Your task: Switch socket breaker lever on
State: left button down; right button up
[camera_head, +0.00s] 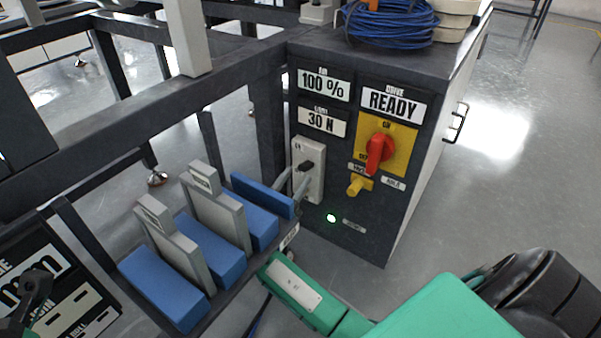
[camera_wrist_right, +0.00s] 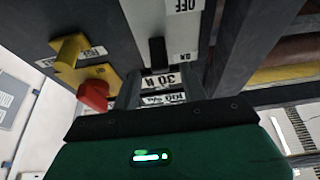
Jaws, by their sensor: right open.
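The socket breaker is a pale grey box (camera_head: 313,182) on the dark cabinet front, left of the drive switch. Its black lever (camera_head: 305,167) sticks out from the box face. In the right wrist view the picture is turned over, and the lever (camera_wrist_right: 157,52) shows beside the ON mark, with OFF at the box's other end. My right gripper (camera_head: 293,183) is open, its two grey fingers close to the box. In the wrist view its fingers (camera_wrist_right: 160,90) stand either side of the lever's line; I cannot tell if they touch it. My left gripper is not seen.
A red rotary switch (camera_head: 379,152) on a yellow plate and a yellow knob (camera_head: 359,185) sit right of the breaker. Blue blocks (camera_head: 211,249) and grey plates stand in a rack at left. Blue cable (camera_head: 390,22) lies on top.

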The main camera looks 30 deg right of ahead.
aim_at(301, 168)
jog(key=shift+x, duration=1.6)
grip_shut()
jog(key=shift+d+r+g+y, duration=0.1)
jog(key=shift+r+g+y, duration=0.15)
jog(key=shift+y, duration=0.35)
jog(key=shift+r+g+y, duration=0.15)
jog(key=shift+g+y, duration=0.1)
jog(key=shift+y, duration=0.35)
grip_release()
jog(key=p+v, duration=0.2)
jog(key=v, duration=1.1)
jog(key=shift+s+a, duration=0.2)
jog(key=shift+a, duration=0.15)
jog(key=shift+f, duration=0.1)
